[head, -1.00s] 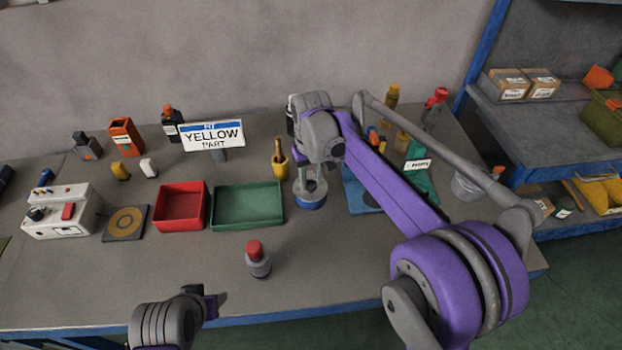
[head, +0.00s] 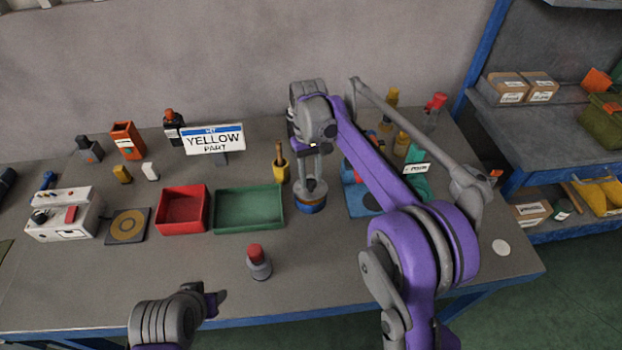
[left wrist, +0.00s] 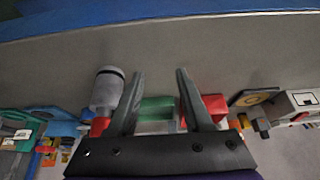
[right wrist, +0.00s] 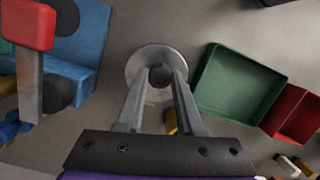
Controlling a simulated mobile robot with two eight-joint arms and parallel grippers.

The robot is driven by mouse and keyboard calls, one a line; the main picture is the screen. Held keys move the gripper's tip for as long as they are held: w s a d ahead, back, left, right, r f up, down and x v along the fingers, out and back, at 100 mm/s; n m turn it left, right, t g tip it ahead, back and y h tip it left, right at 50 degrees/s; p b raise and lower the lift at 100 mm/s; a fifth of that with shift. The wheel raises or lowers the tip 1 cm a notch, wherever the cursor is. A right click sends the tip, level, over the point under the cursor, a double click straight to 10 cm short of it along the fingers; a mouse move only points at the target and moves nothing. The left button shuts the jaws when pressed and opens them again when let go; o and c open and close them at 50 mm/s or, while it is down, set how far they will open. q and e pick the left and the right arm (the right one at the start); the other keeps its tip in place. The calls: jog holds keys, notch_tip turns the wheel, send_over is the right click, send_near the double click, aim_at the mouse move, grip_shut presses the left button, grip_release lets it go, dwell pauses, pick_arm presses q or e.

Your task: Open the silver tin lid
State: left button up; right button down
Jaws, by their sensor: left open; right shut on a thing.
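The silver tin (head: 309,207), with a blue and orange band, stands on the workbench right of the green tray. Its round silver lid (head: 301,190) shows on top, and from above in the right wrist view (right wrist: 140,66) with a dark knob (right wrist: 160,74) at its centre. My right gripper (head: 312,180) points down over the tin, its fingers shut on the lid's knob; the fingertips partly hide it. I cannot tell whether the lid is raised off the tin. My left gripper (head: 218,302) is open and empty near the bench's front edge.
A green tray (head: 250,228) and a red tray (head: 182,227) lie left of the tin. A red-capped grey bottle (head: 259,266) stands in front. The front bench surface right of the bottle is clear.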

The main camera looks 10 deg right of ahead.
jog(key=shift+w+r+g+p, duration=0.65)
jog(key=shift+w+g, duration=0.1)
jog(key=shift+g, duration=0.25)
jog(key=shift+w+g+p, duration=0.35)
jog(key=shift+g+p, duration=0.05)
jog(key=shift+g, duration=0.2)
pick_arm(q)
jog(key=r, duration=0.1)
jog(key=w+r, duration=0.1)
jog(key=r, duration=0.1)
jog(key=shift+w+r, duration=0.2)
jog(key=shift+r, duration=0.05)
